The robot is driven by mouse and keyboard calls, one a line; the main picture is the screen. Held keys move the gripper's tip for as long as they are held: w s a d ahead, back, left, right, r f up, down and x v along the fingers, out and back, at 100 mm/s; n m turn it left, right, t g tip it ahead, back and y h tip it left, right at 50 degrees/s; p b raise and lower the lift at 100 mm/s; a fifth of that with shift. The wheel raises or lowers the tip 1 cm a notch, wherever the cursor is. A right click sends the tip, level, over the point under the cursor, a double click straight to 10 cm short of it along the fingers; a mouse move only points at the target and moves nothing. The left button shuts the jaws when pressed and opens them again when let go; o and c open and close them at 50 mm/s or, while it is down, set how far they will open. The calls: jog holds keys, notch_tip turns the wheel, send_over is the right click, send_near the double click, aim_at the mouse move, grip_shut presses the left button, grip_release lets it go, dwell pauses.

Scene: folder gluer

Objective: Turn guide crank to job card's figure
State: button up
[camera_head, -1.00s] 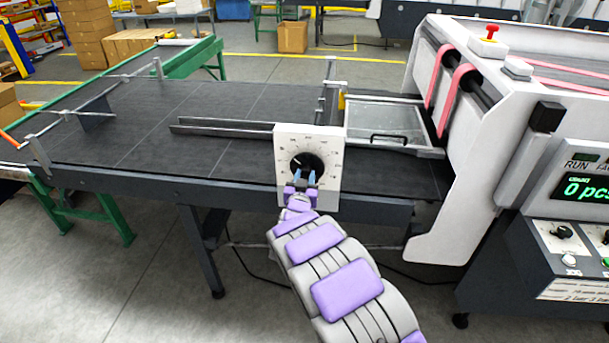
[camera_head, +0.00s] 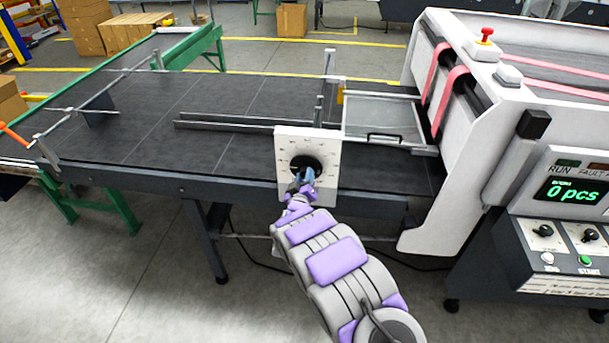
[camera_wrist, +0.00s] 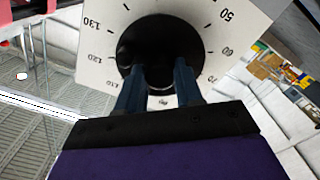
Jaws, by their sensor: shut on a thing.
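The guide crank is a round black knob (camera_head: 306,166) on a white square dial plate (camera_head: 323,149) at the front edge of the dark table. In the wrist view the black knob (camera_wrist: 157,45) fills the middle of the dial, with 120 and 130 readable at left and 50, 60 and 70 at right. My gripper (camera_head: 305,180) is at the knob from the front. In the wrist view my gripper's two blue fingers (camera_wrist: 158,88) are shut on the knob's lower part. The knob's pointer cannot be made out. No job card is recognisable.
The table (camera_head: 150,140) carries a metal guide rail (camera_head: 240,124). A clear-topped tray (camera_head: 385,118) lies beside the white machine (camera_head: 450,140) at right. A control panel (camera_head: 565,235) reads 0 pcs. Cardboard boxes (camera_head: 290,20) stand behind.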

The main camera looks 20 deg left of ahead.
jog(key=shift+s+a, duration=0.1)
jog(key=shift+a, duration=0.05)
dwell(0.3)
jog(key=o, duration=1)
jog(key=shift+a+f, duration=0.1)
jog(key=shift+a, duration=0.05)
jog(key=shift+o, duration=0.2)
jog(key=shift+s+d, duration=0.3)
jog(key=shift+s, duration=0.15)
jog(key=p+v, duration=0.1)
jog(key=v, duration=1.5)
jog(key=shift+a, duration=0.2)
jog(key=shift+s+f, duration=0.1)
